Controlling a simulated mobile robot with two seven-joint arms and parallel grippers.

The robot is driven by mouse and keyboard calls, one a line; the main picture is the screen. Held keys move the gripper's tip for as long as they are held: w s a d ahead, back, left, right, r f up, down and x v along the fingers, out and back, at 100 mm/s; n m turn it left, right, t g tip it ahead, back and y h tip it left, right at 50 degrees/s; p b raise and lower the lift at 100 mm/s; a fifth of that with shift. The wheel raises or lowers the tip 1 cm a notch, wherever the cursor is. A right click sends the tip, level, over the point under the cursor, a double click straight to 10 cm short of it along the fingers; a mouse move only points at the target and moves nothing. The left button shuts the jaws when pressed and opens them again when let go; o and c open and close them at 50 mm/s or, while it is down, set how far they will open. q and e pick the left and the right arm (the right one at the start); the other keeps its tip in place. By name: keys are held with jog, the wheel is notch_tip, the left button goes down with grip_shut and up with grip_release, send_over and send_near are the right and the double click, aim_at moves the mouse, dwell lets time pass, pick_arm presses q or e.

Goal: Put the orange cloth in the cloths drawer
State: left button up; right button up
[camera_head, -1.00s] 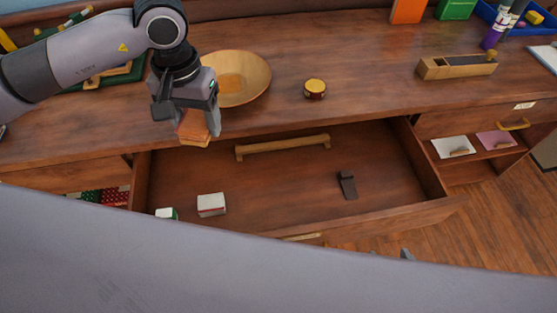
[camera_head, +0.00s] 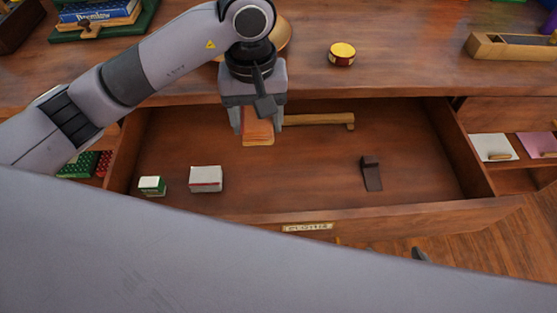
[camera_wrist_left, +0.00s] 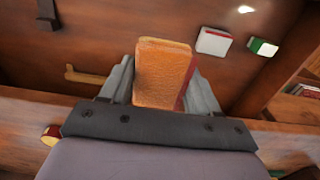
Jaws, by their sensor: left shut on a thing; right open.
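The orange cloth (camera_head: 258,131) is a small folded pad. My left gripper (camera_head: 257,124) is shut on it and holds it above the open cloths drawer (camera_head: 300,205), over its back left part. In the left wrist view the orange cloth (camera_wrist_left: 162,75) sits between the fingers, with a dark red edge along one side. The drawer is pulled out, and its front label (camera_head: 307,227) appears to read "CLOTHS". A small dark tip (camera_head: 420,255) beyond the drawer front looks like part of my right gripper; the rest is hidden.
In the drawer lie a white box (camera_head: 206,179), a green-and-white box (camera_head: 152,186), a dark wedge (camera_head: 371,174) and a wooden bar (camera_head: 320,119). The drawer's middle is clear. On the desktop above are a yellow-lidded jar (camera_head: 342,54) and a wooden bowl (camera_head: 284,35), partly hidden.

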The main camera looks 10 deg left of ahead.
aim_at(263, 182)
pick_arm(q)
notch_tip(263, 182, down, 18)
jog(key=shift+f+b, duration=0.2)
jog(key=shift+b, duration=0.3)
jog(key=shift+f, duration=0.1)
jog(key=o, duration=0.6)
jog(key=shift+f, duration=0.1)
jog(key=o, duration=0.4)
jog(key=shift+o, duration=0.2)
jog(key=shift+r, duration=0.45)
notch_tip(263, 182, up, 12)
jog(key=shift+f+p, duration=0.2)
jog(key=shift+p, duration=0.1)
